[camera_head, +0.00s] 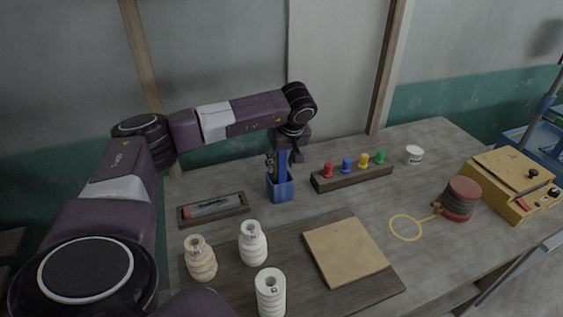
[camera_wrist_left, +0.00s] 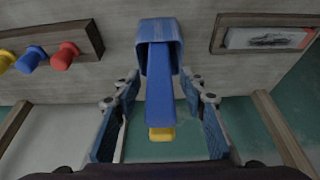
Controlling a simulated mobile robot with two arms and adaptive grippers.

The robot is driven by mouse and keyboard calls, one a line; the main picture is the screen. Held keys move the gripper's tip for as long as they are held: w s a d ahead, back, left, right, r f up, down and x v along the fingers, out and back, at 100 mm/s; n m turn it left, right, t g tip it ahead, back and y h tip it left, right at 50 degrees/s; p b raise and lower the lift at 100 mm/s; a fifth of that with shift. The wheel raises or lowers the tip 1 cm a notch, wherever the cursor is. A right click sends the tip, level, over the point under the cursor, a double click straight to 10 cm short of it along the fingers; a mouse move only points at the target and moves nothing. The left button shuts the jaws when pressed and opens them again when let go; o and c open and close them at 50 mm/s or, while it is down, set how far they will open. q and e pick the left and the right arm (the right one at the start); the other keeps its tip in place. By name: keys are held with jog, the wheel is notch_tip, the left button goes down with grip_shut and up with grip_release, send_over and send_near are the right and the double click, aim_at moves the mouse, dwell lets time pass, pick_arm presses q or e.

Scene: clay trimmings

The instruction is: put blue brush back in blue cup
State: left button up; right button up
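The blue cup (camera_head: 281,190) stands upright on the table, left of the middle in the head view. The blue brush (camera_wrist_left: 160,90) has its far end inside the blue cup (camera_wrist_left: 176,42), and a yellow tip shows at its near end. My left gripper (camera_head: 284,160) is just above the cup, pointing down. In the left wrist view my left gripper (camera_wrist_left: 163,125) is open, its blue-padded fingers on either side of the brush with a clear gap on both sides. My right gripper is not in view.
A wooden block with coloured pegs (camera_head: 352,177) stands right of the cup. A tray with a red tool (camera_head: 214,208) lies to the left. Pale bottles (camera_head: 253,243) and a square board (camera_head: 345,251) are in front. A white cup (camera_head: 414,155) and yellow box (camera_head: 511,183) stand right.

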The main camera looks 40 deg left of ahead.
pick_arm(q)
jog(key=shift+r+b, duration=0.2)
jog(key=shift+b, duration=0.1)
jog(key=b+v, duration=0.2)
jog(key=v, duration=0.5)
jog(key=shift+d+b, duration=0.3)
jog(key=shift+d, duration=0.2)
jog(key=shift+s, duration=0.1)
